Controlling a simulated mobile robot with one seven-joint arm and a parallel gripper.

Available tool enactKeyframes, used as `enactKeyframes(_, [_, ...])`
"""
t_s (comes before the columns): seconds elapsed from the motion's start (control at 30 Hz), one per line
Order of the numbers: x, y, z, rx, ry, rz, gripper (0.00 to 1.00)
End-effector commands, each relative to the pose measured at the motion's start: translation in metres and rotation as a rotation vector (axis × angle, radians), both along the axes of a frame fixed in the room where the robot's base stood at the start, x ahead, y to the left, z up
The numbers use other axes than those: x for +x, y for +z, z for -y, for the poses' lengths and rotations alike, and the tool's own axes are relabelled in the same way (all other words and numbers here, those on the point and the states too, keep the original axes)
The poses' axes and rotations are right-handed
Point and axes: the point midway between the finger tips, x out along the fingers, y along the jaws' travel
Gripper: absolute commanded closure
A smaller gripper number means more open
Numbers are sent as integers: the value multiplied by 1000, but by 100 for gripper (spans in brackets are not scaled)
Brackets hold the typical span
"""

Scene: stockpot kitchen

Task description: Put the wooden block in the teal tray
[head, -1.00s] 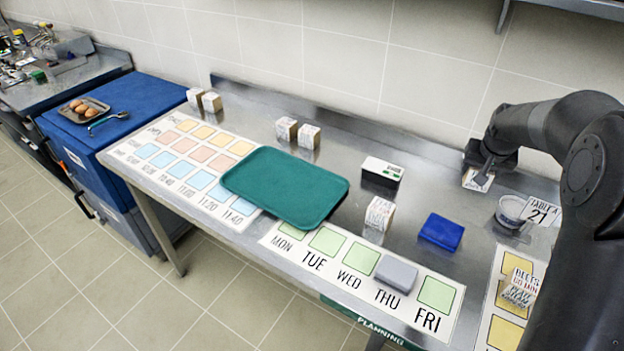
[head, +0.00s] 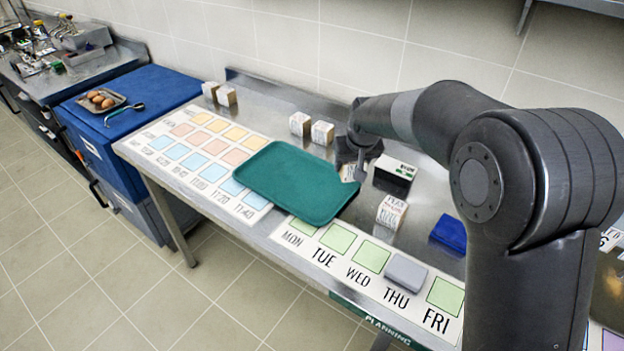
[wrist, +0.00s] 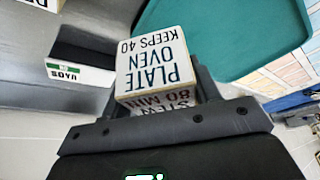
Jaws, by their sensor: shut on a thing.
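My gripper (head: 356,162) is shut on a wooden block (head: 347,173) with a white, lettered face. In the wrist view the block (wrist: 158,68) sits between the fingers and reads "PLATE OVEN KEEPS 40". The teal tray (head: 295,183) lies flat and empty on the steel table. In the head view the block is by the tray's back right edge, and its height above the table is hard to tell. The tray (wrist: 225,35) also shows in the wrist view, beyond the block and to the right.
A black and white box (head: 394,176) and another lettered block (head: 391,212) stand right of the tray. A blue item (head: 449,232) lies farther right, partly behind my arm. A grey block (head: 405,271) sits on the weekday strip. Small blocks (head: 311,128) stand behind the tray.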

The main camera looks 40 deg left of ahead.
Motion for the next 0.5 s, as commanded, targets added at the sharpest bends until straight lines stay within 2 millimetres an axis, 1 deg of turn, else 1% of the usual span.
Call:
enactKeyframes(0.03, [-5,-9,-14,-3,7,-2,70])
enactKeyframes(0.2, [-14,-32,-51,-1,4,0,70])
enactKeyframes(0.33, [-18,-44,-70,-1,2,0,70])
enactKeyframes(0.4, [-20,-48,-77,0,0,0,70])
enactKeyframes(0.5, [-21,-51,-81,0,-1,0,70])
